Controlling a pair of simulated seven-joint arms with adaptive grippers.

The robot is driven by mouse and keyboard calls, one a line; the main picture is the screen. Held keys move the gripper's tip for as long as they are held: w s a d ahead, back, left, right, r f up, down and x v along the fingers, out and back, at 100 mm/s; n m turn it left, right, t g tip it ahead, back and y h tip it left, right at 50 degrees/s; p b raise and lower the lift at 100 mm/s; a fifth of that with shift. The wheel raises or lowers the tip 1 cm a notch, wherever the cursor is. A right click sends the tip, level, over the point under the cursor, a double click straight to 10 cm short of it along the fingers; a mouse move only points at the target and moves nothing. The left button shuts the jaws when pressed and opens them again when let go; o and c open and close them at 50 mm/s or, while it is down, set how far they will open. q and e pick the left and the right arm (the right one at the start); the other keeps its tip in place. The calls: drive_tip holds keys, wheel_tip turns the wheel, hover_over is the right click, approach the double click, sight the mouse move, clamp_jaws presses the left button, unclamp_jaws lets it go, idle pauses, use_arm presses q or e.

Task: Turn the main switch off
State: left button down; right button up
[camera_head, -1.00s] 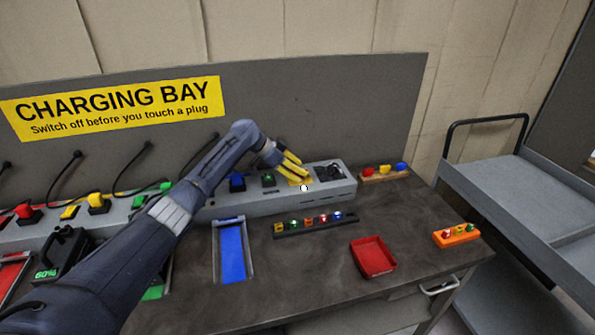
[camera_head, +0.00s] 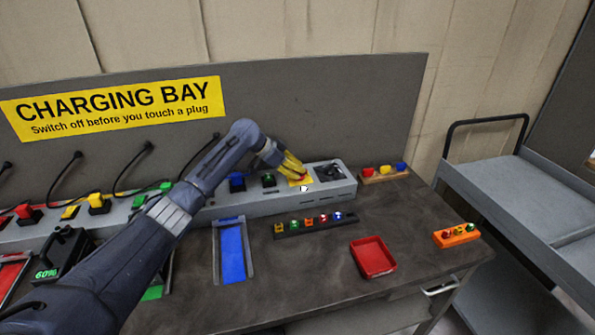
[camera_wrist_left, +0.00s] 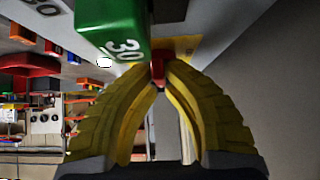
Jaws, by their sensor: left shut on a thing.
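The main switch sits on the grey charging strip, near its right end. Its yellow plate (camera_head: 307,182) shows partly beside my fingers. My left gripper (camera_head: 301,179) is at the plate with its yellow fingers angled down. In the left wrist view, the fingertips (camera_wrist_left: 158,84) are closed on the switch's small red handle (camera_wrist_left: 158,68). The fingers hide most of the handle in the head view. A small white oval (camera_head: 304,188) shows at the plate's front edge. My right gripper is not in view.
A green block marked 30 (camera_wrist_left: 110,30) is close to my fingers in the wrist view. A red tray (camera_head: 373,257) stands on the bench, with clear space around it.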

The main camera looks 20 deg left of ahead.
use_arm(q)
drive_tip(key=shift+s+f, duration=0.1)
drive_tip(key=shift+f, duration=0.1)
drive_tip(key=n+t+y, duration=0.1)
drive_tip(key=n, duration=0.1)
drive_tip(key=n+t+y, duration=0.1)
drive_tip(key=n, duration=0.2)
drive_tip(key=shift+s+d+t+y, duration=0.1)
drive_tip(key=shift+d+t+y, duration=0.1)
drive_tip(key=shift+t+y, duration=0.15)
drive_tip(key=n+y, duration=0.1)
drive_tip(key=n, duration=0.1)
drive_tip(key=n+t+y, duration=0.1)
drive_tip(key=n+y, duration=0.1)
drive_tip(key=shift+d+f+n+y, duration=0.1)
drive_tip(key=shift+d+n+y, duration=0.1)
drive_tip(key=shift+n+y, duration=0.1)
drive_tip(key=n+y, duration=0.1)
drive_tip(key=n, duration=0.1)
drive_tip(key=n+y, duration=0.2)
drive_tip(key=shift+d+f+n+y, duration=0.15)
drive_tip(key=shift+n+y, duration=0.1)
drive_tip(key=shift+n, duration=0.15)
drive_tip(key=shift+n+g+y, duration=0.55)
drive_tip(key=shift+n+y, duration=0.55)
drive_tip(key=shift+n, duration=0.6)
drive_tip(key=c, duration=1.5)
unclamp_jaws()
drive_tip(key=shift+o, duration=0.2)
drive_tip(key=shift+y, duration=0.3)
